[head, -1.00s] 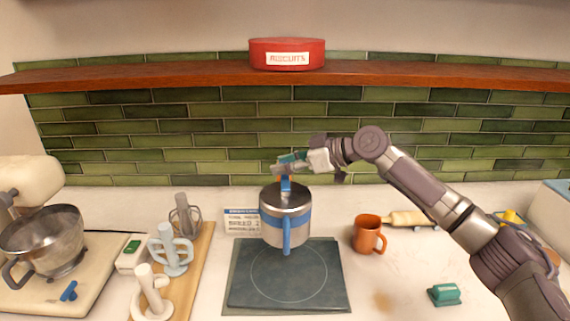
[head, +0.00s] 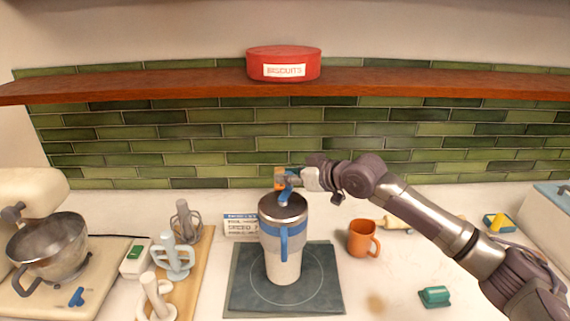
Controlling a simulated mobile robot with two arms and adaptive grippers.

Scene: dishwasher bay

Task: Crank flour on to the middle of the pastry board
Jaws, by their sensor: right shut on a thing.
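The flour sifter (head: 272,213) is a steel canister with a blue band, a blue front handle and a blue crank on top with an orange knob. It is upright over the dark pastry board (head: 318,295), which has a thin pale circle. A pale column (head: 283,271), apparently falling flour, runs from under the sifter to the middle of the board. My right gripper (head: 289,180) comes in from the right and is shut on the crank. Its fingertips are small and partly hidden. My left gripper is not in view.
An orange mug (head: 361,239), a rolling pin (head: 400,224) and a teal block (head: 435,296) are at right. A mixer bowl (head: 47,244) and pale stands (head: 173,259) on a wooden board are at left. A sign (head: 240,226) stands behind. A red biscuit tin (head: 284,64) is on the shelf.

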